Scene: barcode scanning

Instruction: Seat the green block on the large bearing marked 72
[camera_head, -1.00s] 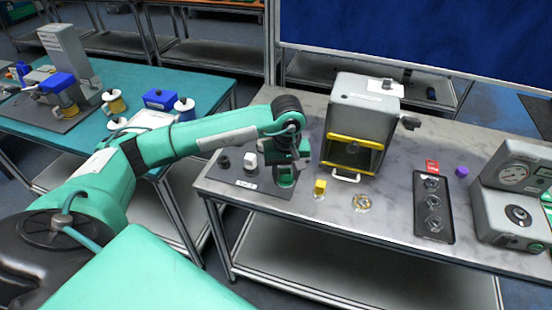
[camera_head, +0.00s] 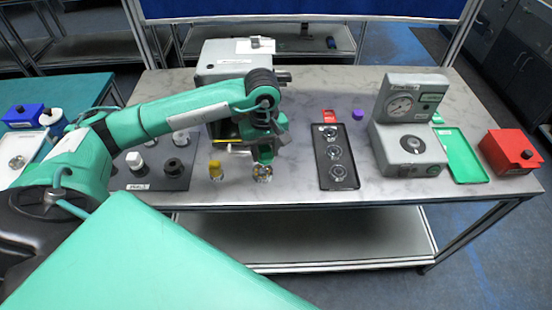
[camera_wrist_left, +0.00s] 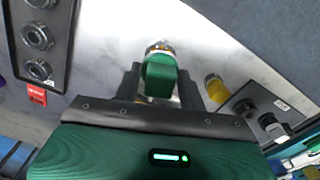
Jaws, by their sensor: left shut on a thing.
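My left gripper (camera_head: 264,150) is shut on the green block (camera_head: 266,155). In the left wrist view the block (camera_wrist_left: 160,76) sits between the two dark fingers (camera_wrist_left: 160,92). A round metal bearing with a brassy tint (camera_head: 262,173) lies on the table directly below the block in the head view. In the wrist view the bearing (camera_wrist_left: 160,47) shows just past the block's end. I cannot tell whether they touch, and no 72 mark is readable. My right gripper is in neither view.
A yellow block (camera_head: 215,168) stands close left of the bearing. A dark plate (camera_head: 150,178) holds white and black pieces. A grey machine (camera_head: 225,62) stands behind. A black tray (camera_head: 336,178) with round parts and a gauge unit (camera_head: 405,140) are to the right.

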